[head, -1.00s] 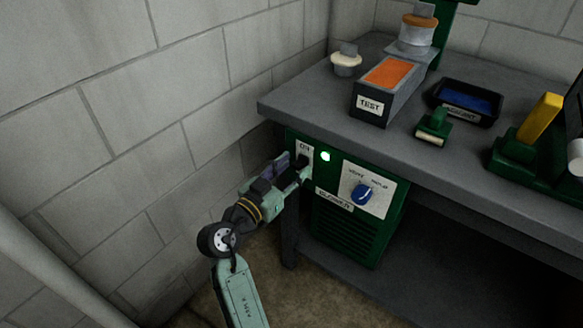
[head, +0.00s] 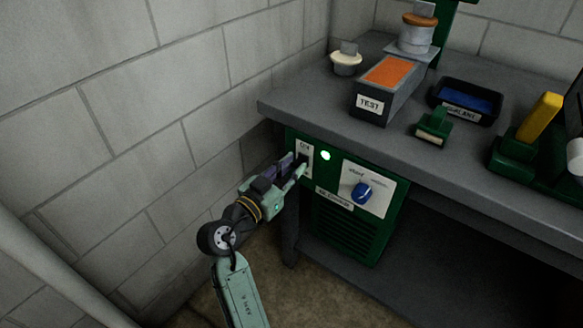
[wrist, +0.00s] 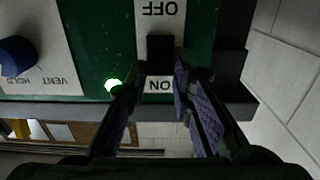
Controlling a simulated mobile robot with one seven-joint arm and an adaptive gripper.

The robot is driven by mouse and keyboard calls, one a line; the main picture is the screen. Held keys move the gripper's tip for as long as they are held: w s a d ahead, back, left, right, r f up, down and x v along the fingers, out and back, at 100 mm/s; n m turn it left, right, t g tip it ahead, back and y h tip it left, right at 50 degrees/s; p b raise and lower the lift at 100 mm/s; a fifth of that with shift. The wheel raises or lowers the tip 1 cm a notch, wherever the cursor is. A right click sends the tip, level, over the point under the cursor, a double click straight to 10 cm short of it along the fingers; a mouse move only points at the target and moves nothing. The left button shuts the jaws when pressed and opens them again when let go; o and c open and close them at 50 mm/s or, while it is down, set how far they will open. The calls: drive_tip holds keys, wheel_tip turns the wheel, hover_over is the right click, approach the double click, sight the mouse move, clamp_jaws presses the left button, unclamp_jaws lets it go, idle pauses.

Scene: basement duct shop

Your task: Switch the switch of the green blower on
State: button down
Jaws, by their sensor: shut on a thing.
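The green blower (head: 345,232) sits under the bench, with a white switch plate on its front. In the wrist view the plate (wrist: 160,22) appears upside down, with OFF at the top and ON at the bottom. The black switch lever (wrist: 160,55) stands towards the ON end. A lamp (head: 325,156) beside the plate glows, and shows in the wrist view too (wrist: 113,85). My gripper (head: 298,168) is at the switch, its fingertips (wrist: 164,68) closed about the lever, one on each side. The fingers hide part of the plate.
A blue knob (head: 361,193) on a white panel is right of the switch. The bench top (head: 310,100) overhangs above and carries a TEST box (head: 369,104) and a dark tray (head: 440,98). A block wall (head: 130,150) stands close on the left.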

drive_tip(key=shift+r+g+y+p, duration=0.3)
drive_tip(key=shift+r+g+p, duration=0.3)
drive_tip(key=shift+p, duration=0.6)
drive_tip(key=shift+w+r+p, duration=0.1)
drive_tip(key=shift+r+p, duration=0.05)
drive_tip(key=shift+p, duration=0.35)
drive_tip(key=shift+d+g+y+p, duration=0.1)
drive_tip(key=shift+g+y+p, duration=0.2)
drive_tip(key=shift+g+y, duration=0.1)
drive_tip(key=shift+f, duration=0.25)
drive_tip(key=c, duration=1.4)
unclamp_jaws()
drive_tip(key=v, duration=1.2)
